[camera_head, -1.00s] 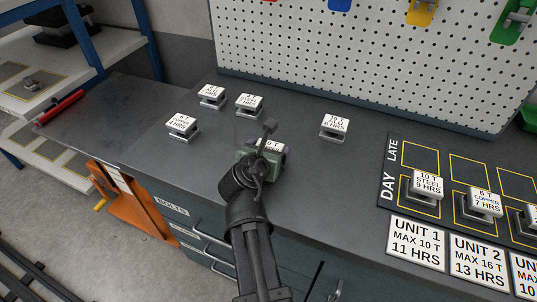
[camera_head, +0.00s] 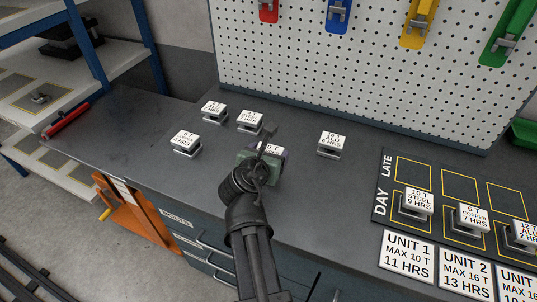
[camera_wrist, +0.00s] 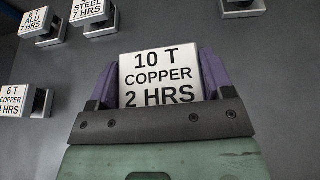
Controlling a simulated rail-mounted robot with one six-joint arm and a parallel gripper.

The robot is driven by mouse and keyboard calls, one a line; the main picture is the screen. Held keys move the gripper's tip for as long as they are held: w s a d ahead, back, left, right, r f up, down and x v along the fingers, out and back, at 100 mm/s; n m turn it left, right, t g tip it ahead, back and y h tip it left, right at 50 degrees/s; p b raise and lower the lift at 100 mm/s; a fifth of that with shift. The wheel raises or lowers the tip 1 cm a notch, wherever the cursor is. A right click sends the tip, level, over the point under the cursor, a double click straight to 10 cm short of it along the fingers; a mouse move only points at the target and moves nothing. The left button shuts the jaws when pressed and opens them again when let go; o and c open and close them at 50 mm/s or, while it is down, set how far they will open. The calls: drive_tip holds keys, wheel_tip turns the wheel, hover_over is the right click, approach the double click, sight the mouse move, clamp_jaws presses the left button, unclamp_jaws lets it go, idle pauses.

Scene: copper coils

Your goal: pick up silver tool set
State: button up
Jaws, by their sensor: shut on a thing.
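My gripper (camera_head: 262,155) is over the bench and shut on a block labelled 10 T COPPER 2 HRS (camera_wrist: 160,72). In the wrist view, its purple fingers stand on both sides of the white label. In the head view, my gripper hides most of this block, and I cannot tell whether it is off the bench. No label reads "silver tool set", and I cannot tell which thing that name means. Other silver-grey blocks with white labels stand nearby: a 6 T COPPER one (camera_wrist: 12,99), a 6 T ALU one (camera_wrist: 37,22) and a STEEL one (camera_wrist: 92,16).
Another block (camera_head: 331,143) stands to the right. A DAY/LATE board (camera_head: 387,188) holds several labelled blocks at the right. A pegboard (camera_head: 340,80) with coloured holders rises behind. A red tool (camera_head: 68,119) lies at the left edge. The left bench top is mostly clear.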

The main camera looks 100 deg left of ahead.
wheel_tip(320, 180, up, 15)
drive_tip(key=p, duration=1.3)
